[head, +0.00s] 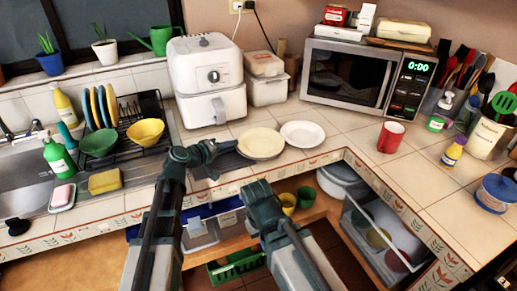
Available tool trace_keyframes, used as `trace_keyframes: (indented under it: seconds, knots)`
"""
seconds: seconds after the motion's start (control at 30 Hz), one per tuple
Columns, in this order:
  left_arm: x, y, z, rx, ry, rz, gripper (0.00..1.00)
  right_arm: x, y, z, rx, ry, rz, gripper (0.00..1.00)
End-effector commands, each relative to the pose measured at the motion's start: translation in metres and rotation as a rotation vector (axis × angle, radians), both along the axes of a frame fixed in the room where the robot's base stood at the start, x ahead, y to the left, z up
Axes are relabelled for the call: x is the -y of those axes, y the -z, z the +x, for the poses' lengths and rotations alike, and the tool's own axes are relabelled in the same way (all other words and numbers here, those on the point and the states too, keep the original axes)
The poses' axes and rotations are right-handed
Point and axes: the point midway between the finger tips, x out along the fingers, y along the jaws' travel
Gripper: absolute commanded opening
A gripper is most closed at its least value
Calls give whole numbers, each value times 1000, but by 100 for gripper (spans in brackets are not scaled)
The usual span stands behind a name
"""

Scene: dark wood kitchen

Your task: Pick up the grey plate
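No plate looks clearly grey. A cream plate (262,141) with a slightly darker rim lies on the tiled counter at the middle, in front of the white storage boxes. A white plate (302,134) lies just right of it. My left gripper (232,147) reaches in at the cream plate's left edge. Its fingertips are small and dark, so I cannot tell whether they touch the rim or how far apart they are. My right arm is folded low at the counter's front edge, and its fingers do not show.
A white air fryer (206,78) stands behind the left gripper. A dish rack (128,122) with bowls and plates is at the left, beside the sink (22,185). A red mug (391,137) and a microwave (367,77) stand to the right. The counter between plates and mug is clear.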

Motion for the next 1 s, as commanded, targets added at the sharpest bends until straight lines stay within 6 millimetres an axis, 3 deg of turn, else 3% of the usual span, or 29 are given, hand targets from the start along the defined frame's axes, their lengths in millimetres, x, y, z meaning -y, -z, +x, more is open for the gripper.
trace_keyframes:
  seconds: [0.13,0.37,0.4,0.47,1.0]
  knots:
    - [14,9,16,-1,2,0,20,0,9,0,0,0,0,0]
    - [15,9,16,-1,2,1,20,0,8,0,0,0,0,0]
    - [16,9,16,-1,2,1,9,0,9,0,0,0,0,0]
    - [16,9,16,-1,2,1,0,0,9,0,0,0,0,0]
    - [15,9,15,-1,2,1,0,0,8,0,0,0,0,0]
